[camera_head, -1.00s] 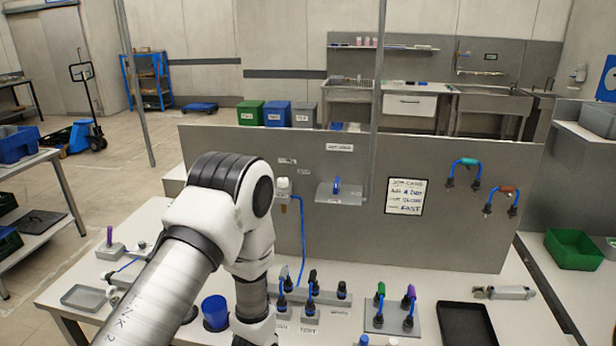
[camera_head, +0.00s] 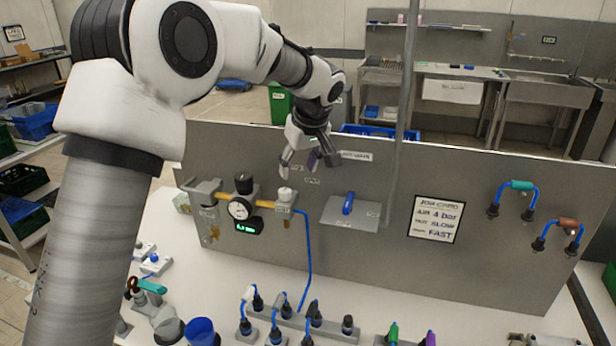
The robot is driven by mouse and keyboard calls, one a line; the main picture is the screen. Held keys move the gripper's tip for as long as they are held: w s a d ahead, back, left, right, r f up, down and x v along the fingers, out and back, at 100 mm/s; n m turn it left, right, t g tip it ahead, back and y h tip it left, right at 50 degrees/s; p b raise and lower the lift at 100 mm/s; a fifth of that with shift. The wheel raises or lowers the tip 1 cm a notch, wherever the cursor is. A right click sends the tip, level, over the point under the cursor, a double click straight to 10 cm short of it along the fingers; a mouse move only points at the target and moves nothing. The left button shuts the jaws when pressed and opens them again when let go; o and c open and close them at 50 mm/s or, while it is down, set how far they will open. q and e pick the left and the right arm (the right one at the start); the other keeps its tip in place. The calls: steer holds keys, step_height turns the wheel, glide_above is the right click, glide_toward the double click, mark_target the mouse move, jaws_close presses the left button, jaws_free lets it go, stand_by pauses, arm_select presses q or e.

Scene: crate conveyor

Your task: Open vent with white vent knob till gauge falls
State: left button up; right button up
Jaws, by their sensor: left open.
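The white vent knob (camera_head: 284,193) sits on top of a grey fitting on the upright grey panel, with a blue hose running down from it. The round pressure gauge (camera_head: 239,208) is left of it, with a small green-lit display under it, too small to read surely. A black knob (camera_head: 243,183) stands above the gauge. My left gripper (camera_head: 308,169) points down with its fingers apart and empty. It appears just above and slightly right of the white knob, apart from it. My right gripper is not in view.
A vertical grey post (camera_head: 402,120) stands right of my gripper. A job card (camera_head: 436,219) hangs farther right. Hose plugs and a blue cup (camera_head: 201,331) stand on the bench below.

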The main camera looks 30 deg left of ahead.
mark_target(286, 190)
arm_select(q)
steer(key=a+f, duration=0.1)
steer(key=f, duration=0.1)
steer(key=f+p, duration=0.1)
steer(key=f, duration=0.1)
steer(key=a+f+p, duration=0.1)
steer(key=f, duration=0.1)
steer(key=shift+s+a+f, duration=0.15)
steer(key=shift+s+a, duration=0.2)
steer(key=shift+s+r, duration=0.2)
steer(key=shift+s, duration=0.05)
steer(key=shift+c, duration=0.7)
steer(key=shift+s+r, duration=0.2)
steer(key=shift+s, duration=0.2)
steer(key=c, duration=0.6)
jaws_close()
steer(key=shift+d, duration=0.1)
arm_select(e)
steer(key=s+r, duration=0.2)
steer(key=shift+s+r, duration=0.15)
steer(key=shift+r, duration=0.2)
